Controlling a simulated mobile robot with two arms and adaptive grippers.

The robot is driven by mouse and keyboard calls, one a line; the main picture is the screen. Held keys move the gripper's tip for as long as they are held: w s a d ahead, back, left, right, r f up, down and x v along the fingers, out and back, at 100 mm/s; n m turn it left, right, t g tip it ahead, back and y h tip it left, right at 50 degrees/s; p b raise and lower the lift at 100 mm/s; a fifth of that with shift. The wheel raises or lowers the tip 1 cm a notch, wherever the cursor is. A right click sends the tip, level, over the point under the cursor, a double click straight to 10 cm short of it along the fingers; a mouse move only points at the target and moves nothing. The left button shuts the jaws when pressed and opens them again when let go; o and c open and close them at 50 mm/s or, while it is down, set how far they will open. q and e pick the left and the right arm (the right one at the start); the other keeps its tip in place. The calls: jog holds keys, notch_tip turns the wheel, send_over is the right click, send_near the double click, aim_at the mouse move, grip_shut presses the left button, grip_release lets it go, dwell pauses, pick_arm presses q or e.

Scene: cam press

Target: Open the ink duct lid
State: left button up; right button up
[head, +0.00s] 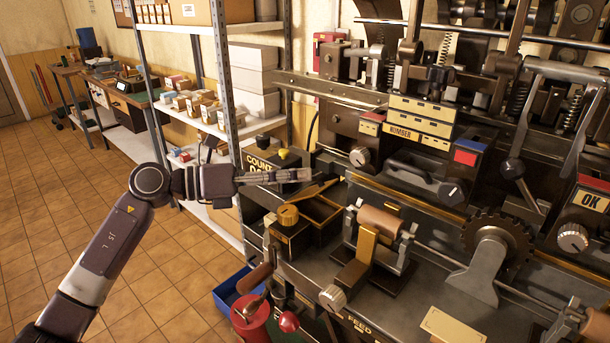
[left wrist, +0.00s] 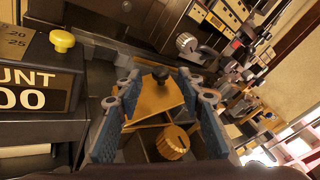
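The ink duct looks like the dark open-topped box with brass edges (head: 322,215) on the near left of the press. A brass plate with a black knob, which looks like its lid, shows in the left wrist view (left wrist: 158,102) and as a tilted brass strip in the head view (head: 318,189). My left gripper (head: 302,175) is just above the duct, reaching in from the left. In the left wrist view its blue-padded fingers (left wrist: 163,110) are apart, with the plate between them and nothing visibly gripped. How far the lid is raised is unclear. My right gripper is out of view.
A ribbed brass knob (head: 287,214) stands on the duct's near side. A roller (head: 380,221) and a toothed wheel (head: 495,240) are to the right. Shelving (head: 232,100) stands behind.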

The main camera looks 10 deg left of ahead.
pick_arm(q)
jog(key=f+v, duration=0.1)
jog(key=v, duration=0.8)
jog(key=shift+r, duration=0.45)
jog(key=shift+s, duration=0.1)
